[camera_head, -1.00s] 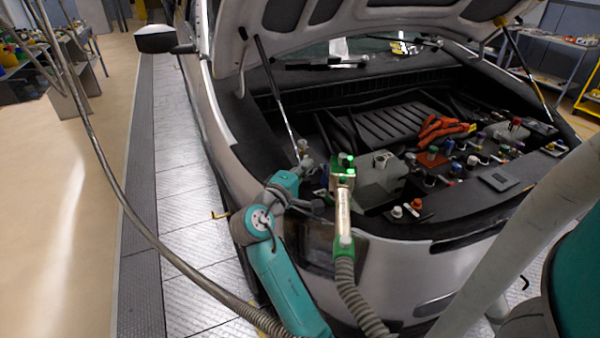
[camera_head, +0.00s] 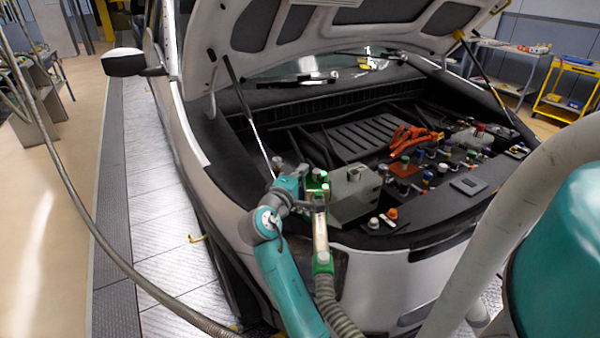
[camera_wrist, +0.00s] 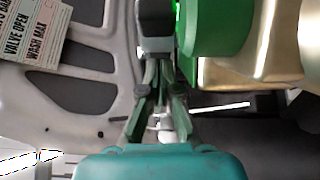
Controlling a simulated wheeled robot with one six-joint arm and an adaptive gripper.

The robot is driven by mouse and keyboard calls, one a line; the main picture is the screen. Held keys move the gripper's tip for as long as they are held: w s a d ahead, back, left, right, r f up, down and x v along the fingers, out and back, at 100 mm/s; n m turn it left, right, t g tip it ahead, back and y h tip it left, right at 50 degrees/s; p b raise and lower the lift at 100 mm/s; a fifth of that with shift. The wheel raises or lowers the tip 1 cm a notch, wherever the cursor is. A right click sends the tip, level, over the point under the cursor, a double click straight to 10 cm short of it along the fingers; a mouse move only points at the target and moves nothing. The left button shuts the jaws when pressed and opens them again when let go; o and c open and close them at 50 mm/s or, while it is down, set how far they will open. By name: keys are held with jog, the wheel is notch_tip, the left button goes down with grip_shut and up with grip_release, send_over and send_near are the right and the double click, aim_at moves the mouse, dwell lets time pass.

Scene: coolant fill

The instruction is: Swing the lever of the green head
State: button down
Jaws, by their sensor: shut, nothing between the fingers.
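The green head (camera_head: 317,182) tops a pale metal nozzle body (camera_head: 320,232) with a grey ribbed hose below, at the front edge of the open car bay. In the wrist view the green head (camera_wrist: 222,25) is at the top right, joined to a brass-coloured body (camera_wrist: 260,50). My gripper (camera_wrist: 157,25) is shut and empty, with its fingertips just left of the green head; I cannot tell whether they touch it. In the head view my gripper (camera_head: 306,205) is close against the head's left side. I cannot pick out the lever clearly.
A grey box (camera_head: 352,192) stands just right of the head. Several coloured caps and orange cables (camera_head: 412,138) lie beyond it in the bay. The raised hood (camera_head: 340,25) hangs above, held by struts. A printed card (camera_wrist: 32,38) shows in the wrist view.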

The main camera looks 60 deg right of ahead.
jog(key=shift+g, duration=0.3)
jog(key=m+g, duration=0.1)
jog(key=d+m+g, duration=0.1)
jog(key=g, duration=0.1)
jog(key=m+g, duration=0.1)
jog(key=shift+d, duration=0.35)
